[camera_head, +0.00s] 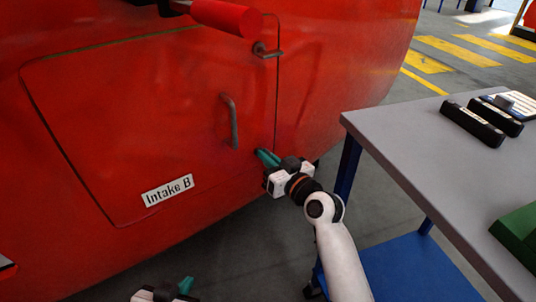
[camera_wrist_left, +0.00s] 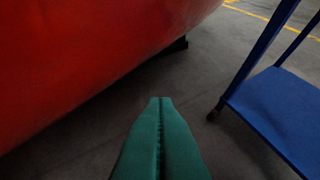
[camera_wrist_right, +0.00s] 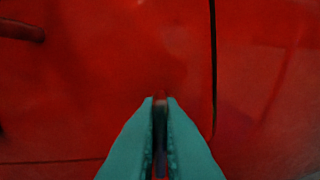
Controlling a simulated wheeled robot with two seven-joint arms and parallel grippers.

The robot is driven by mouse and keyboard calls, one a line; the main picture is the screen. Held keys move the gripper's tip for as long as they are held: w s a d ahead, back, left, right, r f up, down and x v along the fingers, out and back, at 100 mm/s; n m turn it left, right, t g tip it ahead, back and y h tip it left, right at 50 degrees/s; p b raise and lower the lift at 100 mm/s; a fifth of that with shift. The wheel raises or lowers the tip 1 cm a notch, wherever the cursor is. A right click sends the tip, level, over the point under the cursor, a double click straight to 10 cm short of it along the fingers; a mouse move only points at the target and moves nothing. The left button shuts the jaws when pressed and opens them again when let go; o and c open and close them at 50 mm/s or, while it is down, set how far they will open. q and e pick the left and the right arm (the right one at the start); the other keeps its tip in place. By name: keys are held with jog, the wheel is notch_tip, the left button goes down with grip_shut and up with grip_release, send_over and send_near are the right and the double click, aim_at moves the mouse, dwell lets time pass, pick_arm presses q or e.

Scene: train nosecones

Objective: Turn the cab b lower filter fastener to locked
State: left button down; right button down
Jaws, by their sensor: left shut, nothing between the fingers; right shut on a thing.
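The red hatch (camera_head: 130,110) labelled "Intake B" (camera_head: 167,189) is shut in the red nosecone. My right gripper (camera_head: 260,153) is at the hatch's lower right edge, shut on the lower filter fastener. In the right wrist view the fastener (camera_wrist_right: 160,103) shows as a thin piece between the teal fingertips; in the head view the fingers hide it. Which way it is turned I cannot tell. The upper fastener (camera_head: 266,51) lies across the hatch's right seam. My left gripper (camera_head: 186,285) is shut and empty, low at the bottom of the head view, clear of the nosecone.
A grey bench top (camera_head: 400,140) on blue legs stands at the right, close to my right arm, with black items (camera_head: 472,122) and a green box (camera_head: 518,235) on it. A grab handle (camera_head: 230,120) is on the hatch. A red cylinder (camera_head: 228,17) juts out above.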

jog(key=m+p, duration=0.3)
jog(key=m, duration=0.1)
jog(key=shift+d+r, duration=0.1)
jog(key=shift+r, duration=0.05)
pick_arm(q)
jog(key=s+a+f+g+y+p, duration=0.2)
jog(key=s+a+g, duration=0.2)
jog(key=s+g, duration=0.45)
pick_arm(e)
jog(key=m, duration=0.2)
jog(key=shift+m, duration=0.4)
jog(key=m, duration=0.2)
jog(key=m+p, duration=0.1)
jog(key=m, duration=0.1)
jog(key=m+p, duration=0.1)
jog(key=m, duration=0.2)
jog(key=shift+w+d+f, duration=0.1)
jog(key=shift+f, duration=0.15)
pick_arm(q)
notch_tip(320, 180, down, 14)
jog(key=shift+s+d+r+t+p, duration=0.15)
jog(key=shift+s+d+t+p, duration=0.05)
jog(key=shift+d+t+p, duration=0.25)
pick_arm(e)
jog(key=shift+f+m, duration=0.1)
jog(key=shift+m, duration=1.3)
jog(key=c, duration=1.6)
grip_release()
